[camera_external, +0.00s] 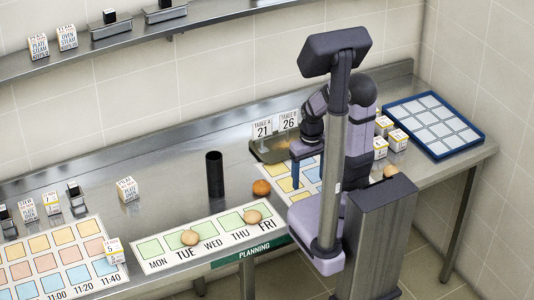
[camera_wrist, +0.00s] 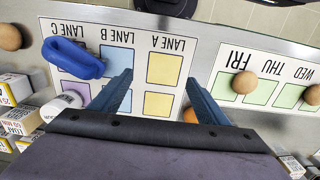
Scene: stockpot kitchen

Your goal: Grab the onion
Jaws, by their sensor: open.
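An orange-brown round item that looks like the onion (camera_external: 262,187) sits on the steel counter, just behind the planning strip and left of my gripper. In the wrist view an orange bit of it (camera_wrist: 190,115) shows beside the right finger, which hides much of the rest. My gripper (camera_wrist: 159,78) is open and empty, pointing down over the lane card. In the external view its blue fingers (camera_external: 295,174) are to the right of the onion and apart from it.
A black cylinder (camera_external: 214,175) stands left of the onion. A metal tray with table signs (camera_external: 268,152) is behind my gripper. A blue object (camera_wrist: 72,58) lies on the lane card (camera_wrist: 165,43). Small boxes and a blue-rimmed grid tray (camera_external: 433,125) are at right.

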